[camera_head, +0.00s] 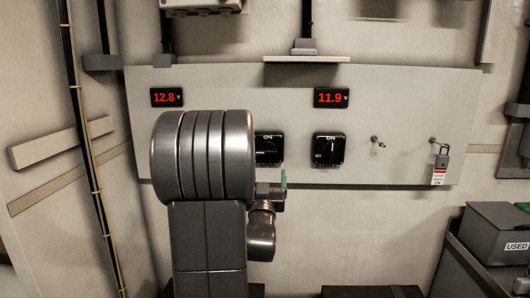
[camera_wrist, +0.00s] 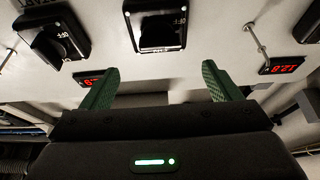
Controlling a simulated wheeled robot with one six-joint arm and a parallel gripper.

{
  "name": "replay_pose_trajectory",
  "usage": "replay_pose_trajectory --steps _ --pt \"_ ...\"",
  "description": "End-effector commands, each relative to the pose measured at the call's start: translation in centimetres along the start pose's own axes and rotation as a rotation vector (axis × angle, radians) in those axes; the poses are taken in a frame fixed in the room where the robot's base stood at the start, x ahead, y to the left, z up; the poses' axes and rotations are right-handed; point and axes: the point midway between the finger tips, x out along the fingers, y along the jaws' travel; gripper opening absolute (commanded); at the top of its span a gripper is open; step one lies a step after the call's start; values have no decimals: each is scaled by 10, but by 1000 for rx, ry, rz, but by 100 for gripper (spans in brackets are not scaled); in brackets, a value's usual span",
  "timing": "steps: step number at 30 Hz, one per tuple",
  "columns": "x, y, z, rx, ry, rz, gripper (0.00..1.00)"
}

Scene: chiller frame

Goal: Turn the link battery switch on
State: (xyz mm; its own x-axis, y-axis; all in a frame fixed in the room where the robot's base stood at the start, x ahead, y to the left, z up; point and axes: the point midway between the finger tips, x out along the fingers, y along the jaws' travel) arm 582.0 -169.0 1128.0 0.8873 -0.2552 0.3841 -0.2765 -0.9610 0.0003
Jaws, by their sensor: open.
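In the head view, two black rotary switches show on the pale panel (camera_head: 400,110). The middle switch (camera_head: 268,150), partly behind my arm, has a level white mark pointing left. The right switch (camera_head: 329,150) has its white mark upright under ON. I cannot read their name labels clearly. In the wrist view, upside down, a switch (camera_wrist: 157,25) lies ahead between the fingers, with others at upper left (camera_wrist: 60,35) and the right edge (camera_wrist: 308,25). My gripper (camera_wrist: 160,85) is open and empty, apart from the switches. One green fingertip (camera_head: 284,179) shows in the head view.
Red voltage displays read 12.8 (camera_head: 167,97) and 11.9 (camera_head: 331,98). A metal post (camera_head: 378,142) and a tagged padlock (camera_head: 440,160) are on the panel's right. A bin marked USED (camera_head: 500,235) stands at lower right. A black cable runs down the left.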

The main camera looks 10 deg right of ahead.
Motion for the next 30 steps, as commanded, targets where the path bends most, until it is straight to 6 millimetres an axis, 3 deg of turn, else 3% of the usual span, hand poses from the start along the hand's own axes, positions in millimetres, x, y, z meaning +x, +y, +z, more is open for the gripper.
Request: replay_pose_trajectory --steps 6,13,18,27,30 --pt "50 1 -3 0 0 1 84" --pt "86 0 -2 1 0 0 84" --pt "97 0 -1 1 -1 0 84" --pt "98 0 0 1 -1 0 84" --pt "98 0 0 1 -1 0 64"
